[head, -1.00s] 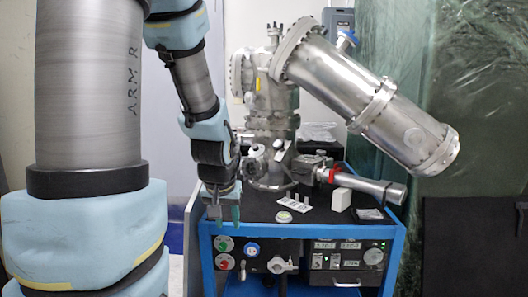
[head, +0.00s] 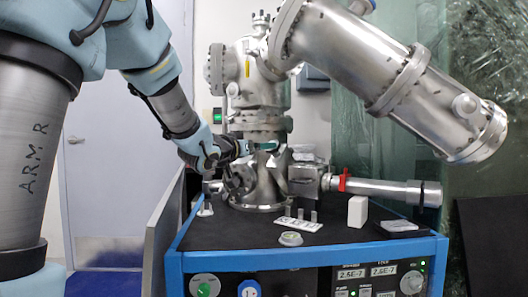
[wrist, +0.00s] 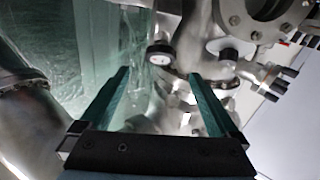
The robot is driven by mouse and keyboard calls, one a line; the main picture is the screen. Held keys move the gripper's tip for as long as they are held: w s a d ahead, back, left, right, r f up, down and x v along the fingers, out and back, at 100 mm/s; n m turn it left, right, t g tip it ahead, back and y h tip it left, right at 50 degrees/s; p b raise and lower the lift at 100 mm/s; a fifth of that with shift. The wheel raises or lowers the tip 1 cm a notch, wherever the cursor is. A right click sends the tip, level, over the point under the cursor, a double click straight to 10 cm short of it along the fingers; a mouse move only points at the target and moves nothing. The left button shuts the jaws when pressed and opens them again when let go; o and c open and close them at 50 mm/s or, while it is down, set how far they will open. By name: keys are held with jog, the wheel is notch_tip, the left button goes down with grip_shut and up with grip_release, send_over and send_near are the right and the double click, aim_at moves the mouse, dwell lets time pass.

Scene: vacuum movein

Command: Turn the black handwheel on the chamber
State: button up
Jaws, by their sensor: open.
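The steel chamber (head: 262,95) stands on the cart, and it also fills the top of the wrist view (wrist: 190,20). In the wrist view a small round black-rimmed part (wrist: 160,56), which looks like the handwheel, lies just past and between my fingertips. I cannot tell whether they reach around it. My gripper (wrist: 159,72) is open, with two green fingers apart and nothing visibly held. In the head view my gripper (head: 267,146) is in front of the chamber's lower body, and I cannot make out the handwheel clearly there.
A blue-framed cart (head: 300,258) with a black top carries the chamber. A large slanted cylinder (head: 375,65) juts right. Green sheeting (head: 400,150) hangs behind.

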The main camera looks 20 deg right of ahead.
jog(key=x, duration=0.9)
jog(key=c, duration=1.4)
